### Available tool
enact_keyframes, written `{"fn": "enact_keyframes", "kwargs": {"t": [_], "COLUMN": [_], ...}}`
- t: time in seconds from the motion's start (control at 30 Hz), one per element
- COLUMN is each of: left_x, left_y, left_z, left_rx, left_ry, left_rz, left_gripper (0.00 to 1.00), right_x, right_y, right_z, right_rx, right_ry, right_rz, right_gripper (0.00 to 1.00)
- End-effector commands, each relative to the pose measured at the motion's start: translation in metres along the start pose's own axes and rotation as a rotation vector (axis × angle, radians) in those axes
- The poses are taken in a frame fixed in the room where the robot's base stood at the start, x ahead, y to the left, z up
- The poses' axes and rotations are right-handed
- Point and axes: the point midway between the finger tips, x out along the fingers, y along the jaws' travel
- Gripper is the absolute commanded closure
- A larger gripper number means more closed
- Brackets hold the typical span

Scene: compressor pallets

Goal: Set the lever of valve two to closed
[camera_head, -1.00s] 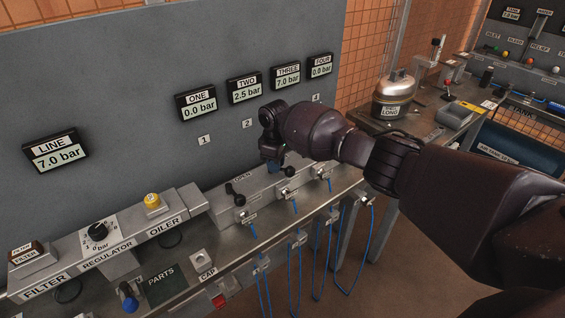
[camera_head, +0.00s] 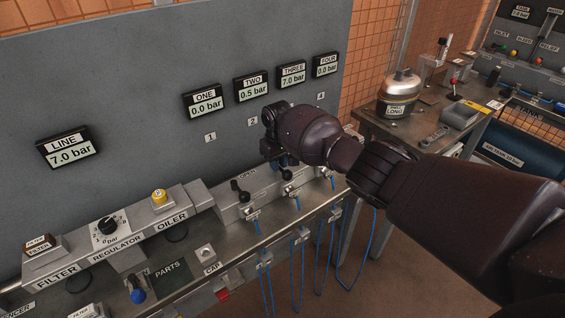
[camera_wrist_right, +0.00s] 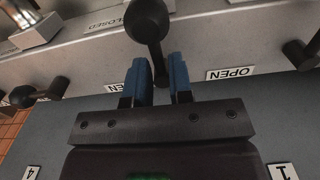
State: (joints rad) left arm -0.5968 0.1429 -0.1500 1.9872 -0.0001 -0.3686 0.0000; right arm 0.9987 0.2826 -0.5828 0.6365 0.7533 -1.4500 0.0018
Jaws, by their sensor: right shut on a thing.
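The black ball-ended lever of valve two (camera_wrist_right: 147,22) is between the two blue fingers of my right gripper (camera_wrist_right: 160,82) in the wrist view, which are shut on its stem. OPEN (camera_wrist_right: 231,74) and CLOSED (camera_wrist_right: 103,25) labels show on the manifold around it. In the head view my right gripper (camera_head: 282,160) is over the valve row and mostly hides this lever. The gauge TWO (camera_head: 253,88) reads 0.5 bar. My left gripper is not in view.
The black lever of valve one (camera_head: 240,191) stands to the left; another lever (camera_wrist_right: 40,95) shows at the wrist view's left. Blue hoses (camera_head: 299,245) hang from the bench front. The regulator (camera_head: 108,228) and oiler line the bench's left.

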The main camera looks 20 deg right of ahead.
Motion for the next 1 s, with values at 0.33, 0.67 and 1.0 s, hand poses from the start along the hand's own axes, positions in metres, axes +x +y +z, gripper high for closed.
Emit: {"fn": "enact_keyframes", "kwargs": {"t": [0.33,0.67,1.0], "left_x": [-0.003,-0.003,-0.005], "left_y": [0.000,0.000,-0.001], "left_z": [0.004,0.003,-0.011], "left_rx": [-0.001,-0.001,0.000], "left_ry": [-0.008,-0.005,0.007], "left_rz": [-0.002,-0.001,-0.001], "left_gripper": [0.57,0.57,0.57], "right_x": [-0.001,-0.001,-0.031], "right_y": [0.000,0.000,0.000], "right_z": [-0.001,-0.001,-0.001], "right_rx": [0.001,0.001,-0.001], "right_ry": [0.004,0.002,0.006], "right_rz": [0.000,0.000,0.000], "right_gripper": [1.00,0.64,0.64]}}
